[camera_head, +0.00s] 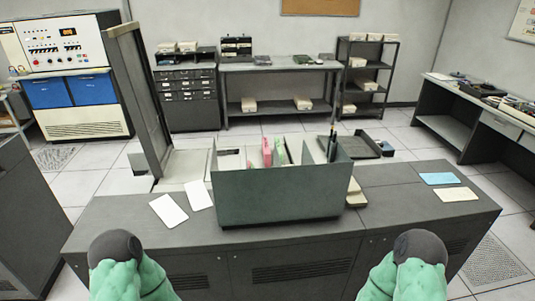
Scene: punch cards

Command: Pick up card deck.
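Which item is the card deck I cannot tell for certain. A cream stack (355,195) sits on the dark desk right against the right side of a grey-green open box, partly hidden by it. Inside the box, the tops of a pink item (267,152) and a green item (279,152) show upright; the front panel hides their lower parts. Two white cards (168,210) lie flat left of the box. A blue card (439,178) and a cream card (457,194) lie flat at the right. Only green and dark parts of my arms show at the bottom; neither gripper is visible.
The grey-green box (280,200) stands mid-desk, its tall front panel blocking the view behind. A dark tray (360,147) is behind it. A tall dark frame (140,100) rises at the back left. The desk top (400,205) is clear between box and right-hand cards.

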